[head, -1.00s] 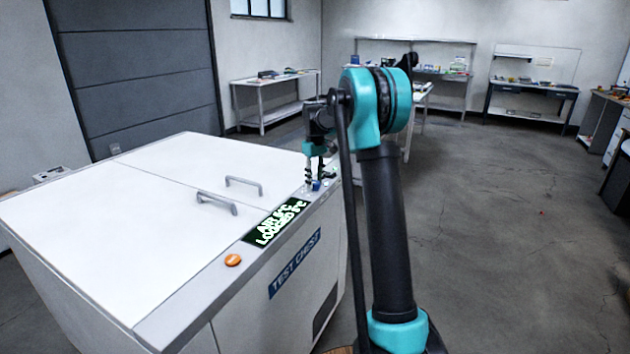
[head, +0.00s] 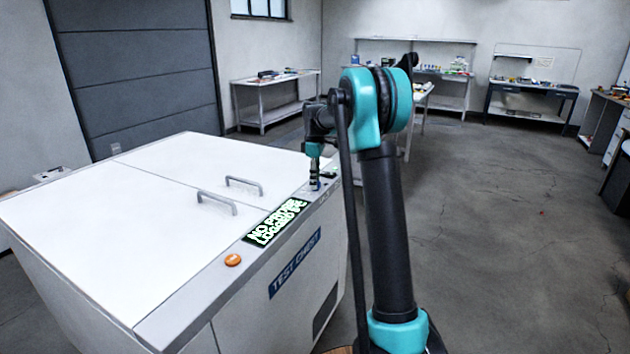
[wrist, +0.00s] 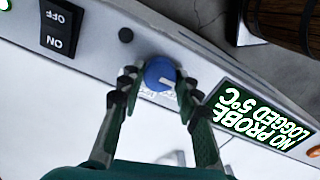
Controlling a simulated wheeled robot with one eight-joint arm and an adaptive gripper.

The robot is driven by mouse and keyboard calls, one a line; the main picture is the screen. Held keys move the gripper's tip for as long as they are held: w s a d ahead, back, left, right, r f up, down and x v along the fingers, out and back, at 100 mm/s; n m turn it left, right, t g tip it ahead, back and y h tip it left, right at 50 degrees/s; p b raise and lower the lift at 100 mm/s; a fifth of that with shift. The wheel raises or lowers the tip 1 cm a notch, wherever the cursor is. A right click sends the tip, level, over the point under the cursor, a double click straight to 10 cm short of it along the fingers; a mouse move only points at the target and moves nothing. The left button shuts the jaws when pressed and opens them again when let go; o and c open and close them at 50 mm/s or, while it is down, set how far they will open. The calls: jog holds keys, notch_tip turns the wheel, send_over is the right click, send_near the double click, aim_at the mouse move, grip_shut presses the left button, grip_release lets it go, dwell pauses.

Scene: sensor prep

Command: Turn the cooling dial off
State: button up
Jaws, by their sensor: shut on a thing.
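The cooling dial (wrist: 160,74) is a round blue knob with a white mark, set on the front strip of the white test chest (head: 120,215). In the head view it is mostly hidden at my gripper's tips. My gripper (wrist: 158,82) is shut on the dial, with one finger on each side of it in the wrist view. In the head view my gripper (head: 315,184) points down at the far right end of the chest's strip. The display (head: 276,222) reads "NO PROBE" and "LOGGED 5°C" in the wrist view.
A black ON/OFF rocker switch (wrist: 61,27) and a small dark round part (wrist: 126,34) sit beside the dial. An orange button (head: 233,260) is on the strip. Two lid handles (head: 217,202) stand up from the chest. Open floor lies to the right.

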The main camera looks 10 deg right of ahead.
dwell(0.4)
jog(key=o, duration=1.2)
jog(key=shift+c, duration=0.2)
notch_tip(320, 180, up, 12)
jog(key=s+d+f+m+t, duration=0.1)
jog(key=s+f+m, duration=0.3)
jog(key=s+f, duration=0.4)
jog(key=s+d+f+m+t, duration=0.1)
jog(key=s+f+m, duration=0.4)
jog(key=s, duration=1.4)
jog(key=s+d+f+m+t, duration=0.2)
jog(key=s+f+m, duration=0.2)
jog(key=s+f, duration=0.7)
jog(key=s, duration=0.3)
jog(key=shift+s+m, duration=0.35)
jog(key=shift+m, duration=0.05)
